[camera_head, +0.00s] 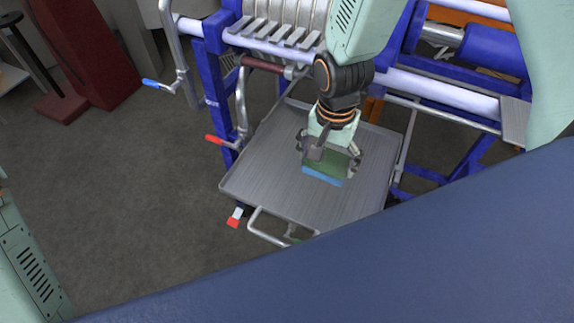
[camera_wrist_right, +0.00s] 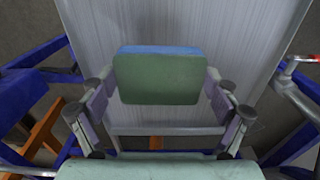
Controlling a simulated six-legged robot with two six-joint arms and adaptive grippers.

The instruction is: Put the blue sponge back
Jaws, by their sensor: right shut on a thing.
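The blue sponge (camera_head: 324,179) has a green face and a blue layer. It is between the fingers of my right gripper (camera_head: 329,161), over the right-middle part of a grey metal tray (camera_head: 262,178). In the right wrist view the sponge (camera_wrist_right: 158,78) shows its green face, with a blue strip along its far edge. The fingers of my right gripper (camera_wrist_right: 160,84) press on its left and right sides. I cannot tell whether the sponge touches the tray or hangs just above it. My left gripper is not in view.
A blue-framed machine with pale plates (camera_head: 285,20) and steel rails stands behind the tray. A blue-handled tap (camera_head: 152,83) and a red-handled tap (camera_head: 215,139) stick out at its left. A bent metal handle (camera_head: 268,232) is at the tray's front.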

